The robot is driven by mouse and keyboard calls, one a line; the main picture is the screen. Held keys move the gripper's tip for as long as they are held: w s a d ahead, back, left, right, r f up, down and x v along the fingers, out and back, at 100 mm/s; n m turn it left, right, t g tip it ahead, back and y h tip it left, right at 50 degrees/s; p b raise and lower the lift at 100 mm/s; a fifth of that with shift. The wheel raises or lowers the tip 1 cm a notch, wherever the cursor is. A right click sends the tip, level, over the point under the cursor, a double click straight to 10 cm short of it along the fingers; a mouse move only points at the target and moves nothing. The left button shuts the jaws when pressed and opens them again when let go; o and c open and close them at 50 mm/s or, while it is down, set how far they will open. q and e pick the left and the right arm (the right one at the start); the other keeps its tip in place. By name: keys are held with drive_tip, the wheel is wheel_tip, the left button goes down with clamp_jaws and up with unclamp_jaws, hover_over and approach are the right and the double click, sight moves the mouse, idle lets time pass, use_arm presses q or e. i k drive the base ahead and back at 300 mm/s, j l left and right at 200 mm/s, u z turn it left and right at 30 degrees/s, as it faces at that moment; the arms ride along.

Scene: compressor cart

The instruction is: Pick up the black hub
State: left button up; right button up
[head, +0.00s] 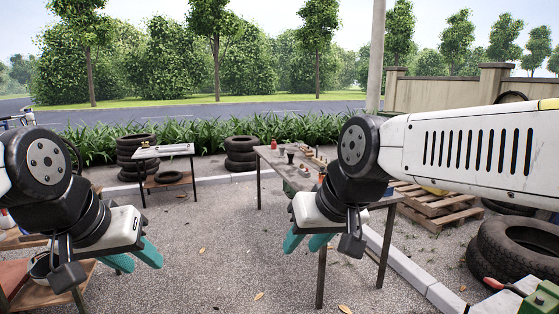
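A small dark object (290,154) stands on the long workbench (268,156) in the middle distance; it may be the black hub, but it is too small to be sure. My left gripper (137,261) hangs at the lower left, its teal fingers apart and nothing between them. My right gripper (305,243) hangs in front of the near part of the workbench, its teal fingers also apart and empty. Both grippers are well short of the dark object. My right arm and gripper hide part of the bench.
A red item (274,144) and other small items stand on the bench. A smaller table (163,151) stands behind left, near tyre stacks (240,153). Pallets (436,204) and large tyres (512,248) lie right. Gravel (215,240) between is open.

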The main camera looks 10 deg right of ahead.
sight(291, 155)
drive_tip(key=i+u, duration=0.1)
drive_tip(key=i, duration=2.95)
drive_tip(key=i+j+z, duration=0.15)
drive_tip(key=i+z, duration=0.2)
drive_tip(key=i, duration=0.15)
drive_tip(key=i+j+z, duration=0.25)
drive_tip(key=i+z, duration=0.15)
drive_tip(key=i, duration=0.15)
drive_tip(key=i+j+z, duration=0.55)
drive_tip(key=z, duration=0.2)
drive_tip(key=i+j+z, duration=0.2)
drive_tip(key=j+z, duration=0.15)
drive_tip(key=i+j+z, duration=0.1)
drive_tip(key=j+z, duration=0.3)
drive_tip(key=i+j+z, duration=0.1)
drive_tip(key=j+z, duration=1)
drive_tip(key=j, duration=0.45)
drive_tip(key=k, duration=0.05)
